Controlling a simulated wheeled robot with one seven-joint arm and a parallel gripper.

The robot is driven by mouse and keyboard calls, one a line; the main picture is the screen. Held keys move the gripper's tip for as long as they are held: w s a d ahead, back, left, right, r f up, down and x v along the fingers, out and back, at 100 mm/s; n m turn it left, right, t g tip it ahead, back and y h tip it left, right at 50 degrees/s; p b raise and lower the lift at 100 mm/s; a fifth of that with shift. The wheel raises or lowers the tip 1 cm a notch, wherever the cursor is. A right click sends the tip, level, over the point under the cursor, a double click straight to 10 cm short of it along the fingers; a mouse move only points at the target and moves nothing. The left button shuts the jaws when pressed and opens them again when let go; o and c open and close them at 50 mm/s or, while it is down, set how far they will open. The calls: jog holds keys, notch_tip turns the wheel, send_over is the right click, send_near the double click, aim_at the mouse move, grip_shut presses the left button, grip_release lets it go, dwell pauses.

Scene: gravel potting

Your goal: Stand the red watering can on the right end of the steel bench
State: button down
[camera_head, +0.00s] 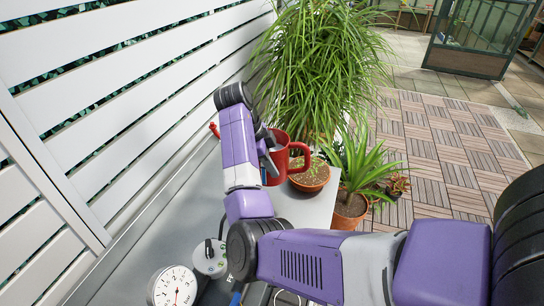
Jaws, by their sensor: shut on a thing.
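The red watering can (281,160) is at the far end of the grey steel bench (318,205), partly hidden behind my arm. Its looped handle shows on the right and a red tip, probably the spout, shows left of my arm. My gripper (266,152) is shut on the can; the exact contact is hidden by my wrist. The can looks upright. Its base is hidden, so I cannot tell whether it touches the bench top.
A terracotta pot with seedlings (311,178) is close to the can's right. A spiky plant (362,170) in a pot and a tall grassy plant (318,60) stand nearby. White slats (110,90) line the bench's left. A gauge (176,288) is at the near end.

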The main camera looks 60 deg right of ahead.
aim_at(276, 184)
notch_tip(276, 184, down, 5)
jog(key=shift+d+r+b, duration=0.1)
jog(key=shift+r+b, duration=0.05)
jog(key=shift+b, duration=0.55)
jog(key=shift+f, duration=2.9)
jog(key=c, duration=1.8)
grip_release()
jog(key=shift+f, duration=0.15)
jog(key=shift+c, duration=0.2)
jog(key=o, duration=0.4)
jog(key=shift+c, duration=0.2)
jog(key=v, duration=1.2)
jog(key=shift+p, duration=0.4)
jog(key=shift+s+f, duration=0.1)
